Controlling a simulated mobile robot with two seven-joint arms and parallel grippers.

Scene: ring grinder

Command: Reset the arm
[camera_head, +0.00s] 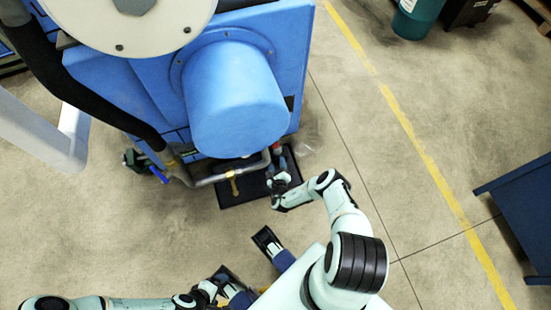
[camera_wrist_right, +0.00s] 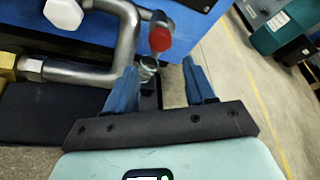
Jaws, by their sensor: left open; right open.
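My right gripper (camera_head: 279,166) is at the front of the blue machine (camera_head: 235,98), close to its pipework. In the right wrist view my right gripper (camera_wrist_right: 162,70) is open, its two blue fingers apart with nothing held between them. A red-capped fitting (camera_wrist_right: 160,37) is just beyond the fingertips. Whether a finger touches the fitting below the cap is unclear. My left arm comes in low at the left of the head view, and my left gripper (camera_head: 208,291) is near the bottom edge, small and partly hidden. No held object shows at it.
A bent metal pipe (camera_head: 232,175) and a black tray (camera_head: 228,190) are beside my right gripper. A blue bench (camera_head: 525,205) stands at the right, a teal bin (camera_head: 415,20) at the top right. Floor between the machine and the yellow line (camera_head: 430,165) is clear.

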